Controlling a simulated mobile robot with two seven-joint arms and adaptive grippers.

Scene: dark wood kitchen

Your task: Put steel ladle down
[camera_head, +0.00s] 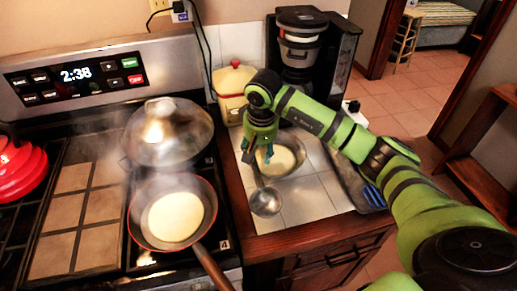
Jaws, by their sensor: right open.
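The steel ladle (265,202) is on the white tiled counter (308,205), its round bowl toward the front and its handle running up toward my right gripper (257,154). My right gripper points down over the handle end with its fingers open. The fingers partly hide the handle, and I cannot tell whether they touch it. A bowl of pale batter (284,161) stands just right of the gripper and is partly hidden by it. My left gripper is not in view.
A frying pan (172,216) with a pale pancake sits on the stove, its handle toward the front. A lidded pan (168,130) steams behind it. A yellow pot with red lid (232,82) and a coffee maker (301,48) stand behind the batter bowl. Counter right of the ladle is clear.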

